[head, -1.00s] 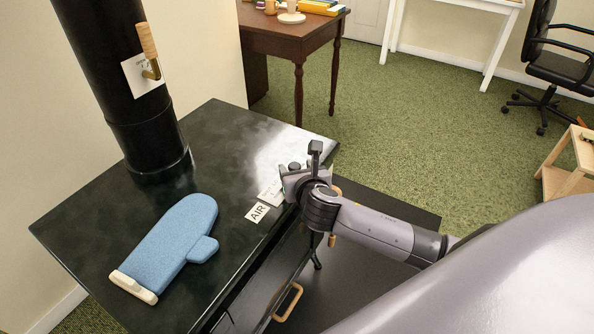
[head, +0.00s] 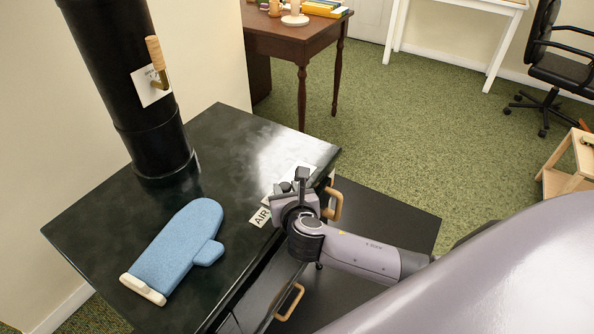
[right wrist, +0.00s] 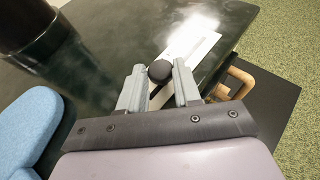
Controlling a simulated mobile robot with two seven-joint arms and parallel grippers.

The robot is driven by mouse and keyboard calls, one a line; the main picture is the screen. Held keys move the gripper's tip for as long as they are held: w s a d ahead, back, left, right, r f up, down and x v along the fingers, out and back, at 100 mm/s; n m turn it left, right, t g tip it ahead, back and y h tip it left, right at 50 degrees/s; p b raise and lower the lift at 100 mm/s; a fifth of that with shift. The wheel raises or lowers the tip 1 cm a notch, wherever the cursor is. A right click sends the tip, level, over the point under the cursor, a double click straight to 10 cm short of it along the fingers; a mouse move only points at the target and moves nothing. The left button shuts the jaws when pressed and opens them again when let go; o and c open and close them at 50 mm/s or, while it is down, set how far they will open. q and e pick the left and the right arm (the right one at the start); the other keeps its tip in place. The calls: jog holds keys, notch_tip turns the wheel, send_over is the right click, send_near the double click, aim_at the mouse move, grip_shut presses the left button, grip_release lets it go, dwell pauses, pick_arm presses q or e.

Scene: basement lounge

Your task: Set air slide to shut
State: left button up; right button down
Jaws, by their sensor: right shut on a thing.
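The air slide has a dark round knob (right wrist: 160,71), which sits between the two fingers of my right gripper (right wrist: 160,90) in the right wrist view. The gripper is shut on it. In the head view my right gripper (head: 284,192) is at the stove top's right edge, beside the "AIR" label (head: 260,217). A white marked plate (right wrist: 196,55) lies beyond the knob; its lettering is too small to read. The gripper partly covers the slide in the head view. My left gripper is in neither view.
A blue oven mitt (head: 180,250) lies on the black stove top (head: 215,150). The black flue pipe (head: 150,130) carries a wooden-handled lever (head: 155,53). Wooden door handles (head: 290,302) stick out at the stove's front. A brown desk (head: 290,42) stands behind.

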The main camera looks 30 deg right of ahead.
jog(key=shift+s+a+r+p, duration=0.1)
jog(key=shift+s+a+p, duration=0.1)
jog(key=shift+s+a, duration=0.25)
jog(key=shift+s+a+p, duration=0.15)
jog(key=shift+s+a, duration=0.05)
jog(key=shift+a, duration=0.45)
jog(key=shift+s+a, duration=0.1)
jog(key=shift+a, duration=0.1)
jog(key=c, duration=0.8)
grip_release()
